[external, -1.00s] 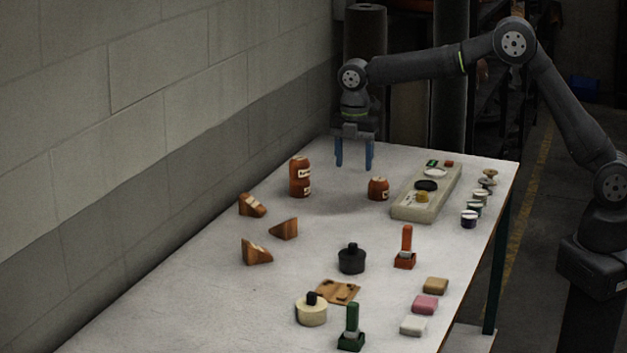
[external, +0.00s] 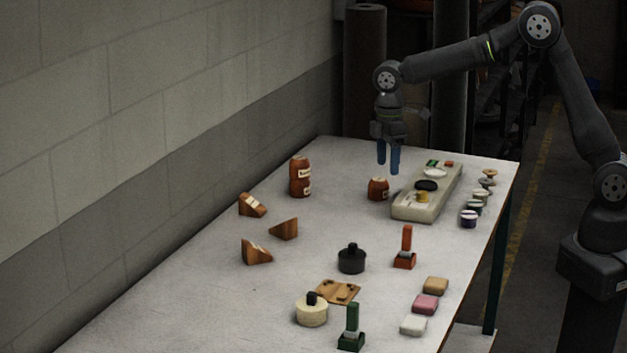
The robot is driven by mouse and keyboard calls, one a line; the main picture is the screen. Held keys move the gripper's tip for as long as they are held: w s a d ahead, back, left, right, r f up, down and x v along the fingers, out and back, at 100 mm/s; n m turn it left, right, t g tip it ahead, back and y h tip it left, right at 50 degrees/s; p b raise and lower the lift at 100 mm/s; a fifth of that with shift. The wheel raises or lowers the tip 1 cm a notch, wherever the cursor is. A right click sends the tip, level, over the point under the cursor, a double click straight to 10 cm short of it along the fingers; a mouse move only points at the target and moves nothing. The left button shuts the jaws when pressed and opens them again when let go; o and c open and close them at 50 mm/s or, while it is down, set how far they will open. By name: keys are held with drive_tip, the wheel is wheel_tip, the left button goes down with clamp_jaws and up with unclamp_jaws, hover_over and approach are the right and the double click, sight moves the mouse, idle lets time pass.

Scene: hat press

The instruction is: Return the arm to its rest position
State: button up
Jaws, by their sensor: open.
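My gripper (external: 388,170) has two blue fingers and points down. It is open and empty above the far part of the white table (external: 200,290). In the picture its fingertips are just above a small brown jar (external: 378,189) and left of the long pale tray (external: 414,210). The fingers look clear of both, though the exact height is hard to tell. My arm reaches in from the right, its upper links raised.
A taller brown jar (external: 300,177) and wooden wedges (external: 284,229) stand to the left. A black pot (external: 351,259), a red stamp (external: 405,248), a green stamp (external: 351,330) and a cream pot (external: 311,312) stand nearer. Small jars (external: 469,218) line the right edge. A wall bounds the left.

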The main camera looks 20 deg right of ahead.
drive_tip(key=s+d+m, duration=0.3)
drive_tip(key=d+m, duration=0.2)
drive_tip(key=m, duration=0.1)
drive_tip(key=shift+d+f+m, duration=0.35)
drive_tip(key=shift+m, duration=0.05)
drive_tip(key=shift+o, duration=0.4)
drive_tip(key=o, duration=0.8)
drive_tip(key=shift+o, duration=0.2)
drive_tip(key=a+f+t+y, duration=0.2)
drive_tip(key=a, duration=0.1)
drive_tip(key=a+f+t+y, duration=0.2)
drive_tip(key=a+y, duration=0.1)
drive_tip(key=a+f+t+y, duration=0.1)
drive_tip(key=a+y, duration=0.1)
drive_tip(key=a, duration=0.1)
drive_tip(key=shift+w+a+f+t, duration=0.25)
drive_tip(key=shift+w+f+t, duration=0.1)
drive_tip(key=shift+f+t, duration=0.05)
drive_tip(key=w+a+t+y, duration=0.1)
drive_tip(key=a, duration=0.1)
drive_tip(key=w+a+t+y, duration=0.1)
drive_tip(key=a+y, duration=0.1)
drive_tip(key=a, duration=0.1)
drive_tip(key=w+a+y, duration=0.1)
drive_tip(key=a, duration=0.2)
drive_tip(key=shift+w+a+t+y, duration=0.25)
drive_tip(key=shift+w+t+y, duration=0.05)
drive_tip(key=shift+t, duration=0.1)
